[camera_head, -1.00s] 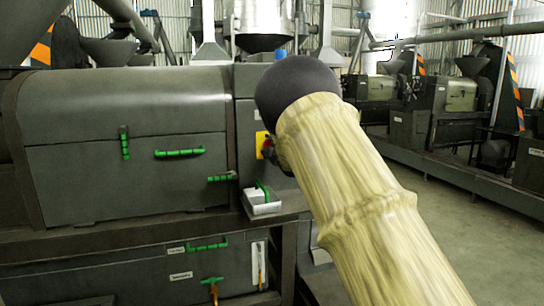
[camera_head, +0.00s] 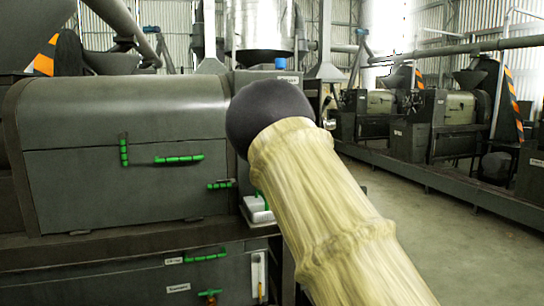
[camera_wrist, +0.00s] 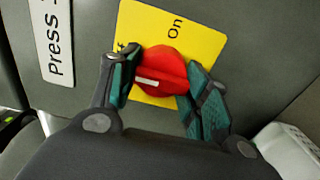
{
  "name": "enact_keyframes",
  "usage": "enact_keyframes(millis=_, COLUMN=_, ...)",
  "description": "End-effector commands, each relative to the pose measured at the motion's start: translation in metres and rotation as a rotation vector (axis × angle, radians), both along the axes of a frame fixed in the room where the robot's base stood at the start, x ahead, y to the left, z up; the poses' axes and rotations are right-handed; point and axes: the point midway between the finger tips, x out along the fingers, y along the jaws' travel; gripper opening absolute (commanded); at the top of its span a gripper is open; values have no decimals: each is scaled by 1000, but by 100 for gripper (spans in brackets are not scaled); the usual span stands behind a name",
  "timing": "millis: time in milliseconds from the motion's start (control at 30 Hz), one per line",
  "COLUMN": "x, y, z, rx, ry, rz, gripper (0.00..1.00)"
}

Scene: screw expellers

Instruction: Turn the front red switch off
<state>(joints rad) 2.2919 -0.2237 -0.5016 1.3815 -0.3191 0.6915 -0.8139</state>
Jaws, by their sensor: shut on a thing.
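The red switch (camera_wrist: 160,68) is a round knob on a yellow plate (camera_wrist: 205,42) in the wrist view. Its white mark lies roughly level across its lower left part. The word "on" is printed above it, and a partly hidden word ending in "f" is at its upper left. My gripper (camera_wrist: 164,76) has one teal-padded finger on each side of the knob and is shut on it. In the head view my arm covers the switch and my gripper.
The grey machine (camera_head: 130,115) with green handles fills the left side. A white box (camera_head: 258,212) sits on its ledge, and a pale block (camera_wrist: 288,150) is close by the right finger in the wrist view. The floor at right (camera_head: 430,225) is clear.

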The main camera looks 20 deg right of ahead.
Motion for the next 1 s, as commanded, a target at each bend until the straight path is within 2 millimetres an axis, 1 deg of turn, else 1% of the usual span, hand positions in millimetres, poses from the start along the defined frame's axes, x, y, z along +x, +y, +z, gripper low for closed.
enact_keyframes(millis=67, x=0, y=0, z=0, rx=0, ry=0, rz=1, gripper=24)
enact_keyframes(millis=100, x=0, y=0, z=0, rx=0, ry=0, rz=1, gripper=53)
enact_keyframes(millis=167, x=0, y=0, z=0, rx=0, ry=0, rz=1, gripper=64)
enact_keyframes(millis=200, x=0, y=0, z=0, rx=0, ry=0, rz=1, gripper=68)
enact_keyframes(millis=500, x=0, y=0, z=0, rx=0, ry=0, rz=0, gripper=68)
enact_keyframes(millis=633, x=-6, y=0, z=0, rx=0, ry=0, rz=1, gripper=68)
enact_keyframes(millis=767, x=-20, y=0, z=-1, rx=0, ry=2, rz=0, gripper=68)
enact_keyframes(millis=1000, x=-52, y=-1, z=0, rx=0, ry=0, rz=0, gripper=68)
